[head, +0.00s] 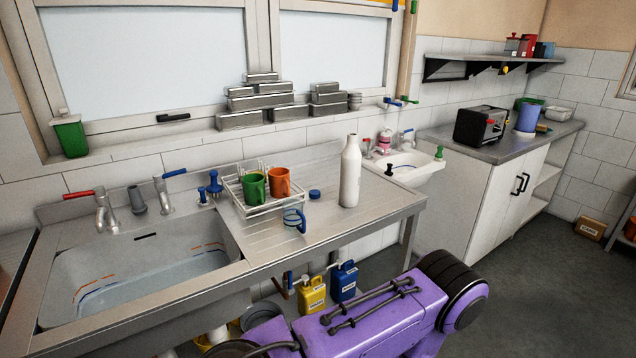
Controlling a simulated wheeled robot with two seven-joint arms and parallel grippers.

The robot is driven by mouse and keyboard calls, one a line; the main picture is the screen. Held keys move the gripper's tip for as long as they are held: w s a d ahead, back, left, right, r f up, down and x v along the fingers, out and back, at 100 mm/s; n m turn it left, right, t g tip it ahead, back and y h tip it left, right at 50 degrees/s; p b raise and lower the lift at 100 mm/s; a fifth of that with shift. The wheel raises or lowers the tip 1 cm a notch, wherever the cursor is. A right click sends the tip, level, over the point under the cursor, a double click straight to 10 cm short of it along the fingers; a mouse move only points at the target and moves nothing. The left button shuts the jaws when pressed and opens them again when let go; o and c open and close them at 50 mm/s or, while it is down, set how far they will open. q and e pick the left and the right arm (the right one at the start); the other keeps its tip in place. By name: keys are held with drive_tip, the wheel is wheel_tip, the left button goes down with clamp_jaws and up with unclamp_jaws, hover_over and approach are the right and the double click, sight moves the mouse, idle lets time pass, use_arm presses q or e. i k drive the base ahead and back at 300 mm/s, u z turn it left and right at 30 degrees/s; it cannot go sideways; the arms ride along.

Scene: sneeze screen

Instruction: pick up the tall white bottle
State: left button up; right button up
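The large sink (150,275) lies further left. The board in front of the bottle is clear.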

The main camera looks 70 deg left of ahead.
sight(351, 156)
drive_tip(key=k, duration=0.1)
drive_tip(key=u, duration=1.25)
